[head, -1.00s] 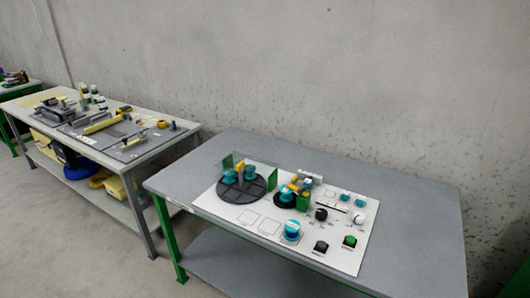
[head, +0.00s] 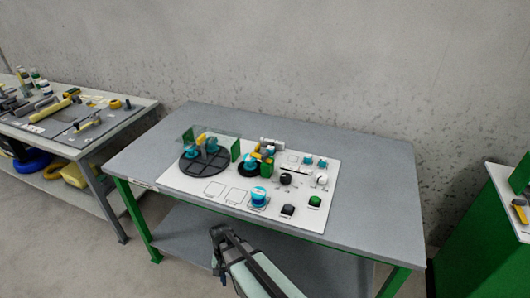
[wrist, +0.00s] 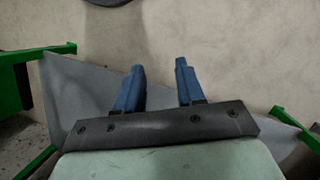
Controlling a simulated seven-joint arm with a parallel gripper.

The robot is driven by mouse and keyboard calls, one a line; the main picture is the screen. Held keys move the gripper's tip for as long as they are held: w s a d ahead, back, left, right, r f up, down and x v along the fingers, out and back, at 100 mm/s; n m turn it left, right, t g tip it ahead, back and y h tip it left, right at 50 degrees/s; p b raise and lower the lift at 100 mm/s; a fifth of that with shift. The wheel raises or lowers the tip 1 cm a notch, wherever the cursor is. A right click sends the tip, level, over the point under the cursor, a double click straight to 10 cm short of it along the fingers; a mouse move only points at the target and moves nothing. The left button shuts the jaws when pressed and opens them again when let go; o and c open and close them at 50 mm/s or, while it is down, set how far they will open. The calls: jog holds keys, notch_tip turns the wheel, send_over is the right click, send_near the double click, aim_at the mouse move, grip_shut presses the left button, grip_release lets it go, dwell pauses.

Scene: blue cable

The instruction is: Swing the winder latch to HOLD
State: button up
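The winder panel (head: 228,214) is a white board on the grey table in the head view. It bears a large dark disc (head: 204,160) with teal and yellow parts, a smaller black disc (head: 247,169), knobs and buttons. Yellow and green parts (head: 266,165) stand by the smaller disc; which piece is the latch, and its position, is too small to tell. My gripper (head: 223,236) is in front of the table's front edge, apart from the panel. In the wrist view its two blue fingers (wrist: 159,80) stand apart with nothing between them.
The table (head: 370,180) has bare top to the right of the panel and a lower shelf (head: 190,235). A second bench (head: 130,112) with tools stands at left. A green-sided unit (head: 480,235) stands at right. A concrete wall is behind.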

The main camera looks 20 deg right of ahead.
jog(key=w+a+r+m+t, duration=0.1)
jog(key=w+a+r, duration=0.3)
jog(key=w+r, duration=0.45)
jog(key=w+a+r+m+t, duration=0.1)
jog(key=w+a+r+m, duration=0.15)
jog(key=w+r, duration=0.55)
notch_tip(320, 180, up, 31)
jog(key=m+t, duration=0.2)
jog(key=m, duration=0.2)
send_over(265, 154)
notch_tip(265, 154, down, 13)
jog(key=shift+f, duration=0.1)
jog(key=shift+c, duration=0.3)
grip_shut()
